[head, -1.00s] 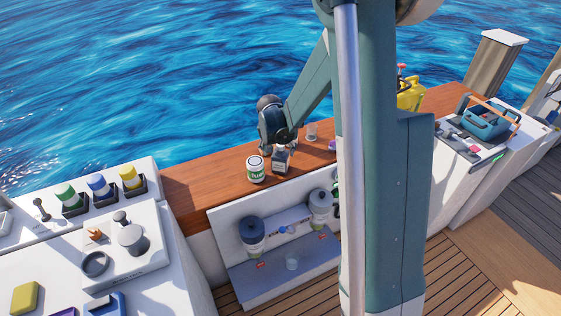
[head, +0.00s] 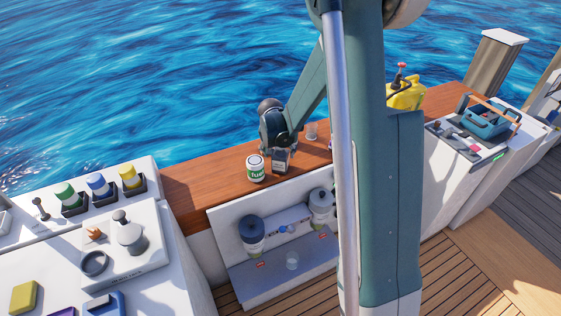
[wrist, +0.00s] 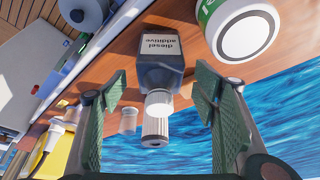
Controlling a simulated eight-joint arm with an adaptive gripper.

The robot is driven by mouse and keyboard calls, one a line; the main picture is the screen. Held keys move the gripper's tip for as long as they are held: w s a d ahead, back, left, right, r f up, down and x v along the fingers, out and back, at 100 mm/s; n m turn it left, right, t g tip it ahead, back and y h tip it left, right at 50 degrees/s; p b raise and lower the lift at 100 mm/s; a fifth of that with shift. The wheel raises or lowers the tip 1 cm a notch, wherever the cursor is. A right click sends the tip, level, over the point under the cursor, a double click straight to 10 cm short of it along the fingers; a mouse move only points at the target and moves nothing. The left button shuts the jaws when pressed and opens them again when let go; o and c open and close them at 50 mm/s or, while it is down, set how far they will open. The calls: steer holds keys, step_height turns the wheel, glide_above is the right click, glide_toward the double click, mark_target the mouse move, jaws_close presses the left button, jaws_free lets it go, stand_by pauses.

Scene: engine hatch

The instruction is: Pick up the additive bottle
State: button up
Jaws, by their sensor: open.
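My gripper (wrist: 163,104) is open in the wrist view, with a green padded finger on each side of the bottle's cap and neck. A gap shows between each finger and the bottle.
A white and green fuel can (head: 255,169) stands close beside the bottle; it looms near the right finger in the wrist view (wrist: 243,32). A small clear cup (head: 311,131) stands further along the ledge (head: 205,185). A yellow jug (head: 406,95) is beyond my column.

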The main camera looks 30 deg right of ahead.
mark_target(280, 156)
steer(key=shift+f, duration=0.15)
steer(key=shift+b+x, duration=0.55)
steer(key=shift+x, duration=1.9)
steer(key=shift+c, duration=0.6)
steer(key=c, duration=1)
